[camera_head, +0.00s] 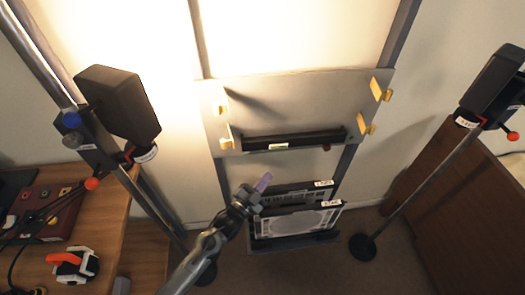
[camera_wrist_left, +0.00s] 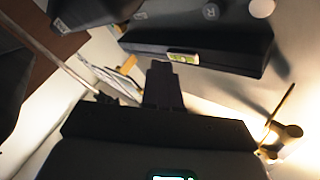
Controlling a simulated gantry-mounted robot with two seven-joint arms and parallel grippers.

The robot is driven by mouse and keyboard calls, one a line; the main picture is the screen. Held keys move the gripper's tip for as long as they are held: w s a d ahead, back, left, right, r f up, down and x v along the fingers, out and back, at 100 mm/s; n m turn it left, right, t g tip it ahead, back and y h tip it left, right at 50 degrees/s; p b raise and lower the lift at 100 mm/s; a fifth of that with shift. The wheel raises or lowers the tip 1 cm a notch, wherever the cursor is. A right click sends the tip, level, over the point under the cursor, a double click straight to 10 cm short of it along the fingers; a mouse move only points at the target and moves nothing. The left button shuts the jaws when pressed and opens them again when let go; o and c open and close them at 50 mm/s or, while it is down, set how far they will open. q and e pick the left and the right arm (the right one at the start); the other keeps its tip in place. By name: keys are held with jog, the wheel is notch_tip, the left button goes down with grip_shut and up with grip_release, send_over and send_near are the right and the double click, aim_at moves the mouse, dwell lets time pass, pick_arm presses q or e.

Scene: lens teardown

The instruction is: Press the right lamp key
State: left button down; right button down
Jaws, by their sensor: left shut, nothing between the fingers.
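A grey panel (camera_head: 290,95) is fixed to the wall, with a long black bar (camera_head: 300,138) along its lower part. In the left wrist view a round grey key marked R (camera_wrist_left: 211,11) shows on the panel face, just beyond the black bar (camera_wrist_left: 200,45). I cannot make this key out in the head view. My left gripper (camera_head: 264,182) is in front of and below the panel, shut and empty. Its closed fingers also show in the left wrist view (camera_wrist_left: 161,72), apart from the key. My right gripper is not in view.
Black lamps on stands flank the panel: left lamp (camera_head: 120,103), right lamp (camera_head: 492,85). Yellow hooks (camera_head: 377,90) jut from the panel's sides. Framed plates (camera_head: 298,222) stand below it. A wooden desk (camera_head: 105,215) at left holds an orange-and-white device (camera_head: 76,265).

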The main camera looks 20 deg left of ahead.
pick_arm(q)
jog(key=w+a+b, duration=0.4)
jog(key=w+b, duration=0.1)
jog(key=w, duration=0.2)
jog(key=shift+w, duration=0.25)
jog(key=shift+w+a, duration=0.15)
jog(key=shift+a, duration=0.05)
dwell(2.0)
jog(key=shift+w+a, duration=0.1)
jog(key=shift+w, duration=0.15)
jog(key=shift+w+a+b, duration=0.2)
jog(key=shift+w+b, duration=0.1)
jog(key=shift+b, duration=0.05)
dwell(0.8)
dwell(0.4)
jog(key=shift+s+d+p, duration=0.4)
jog(key=shift+s+p, duration=0.3)
jog(key=shift+p, duration=0.05)
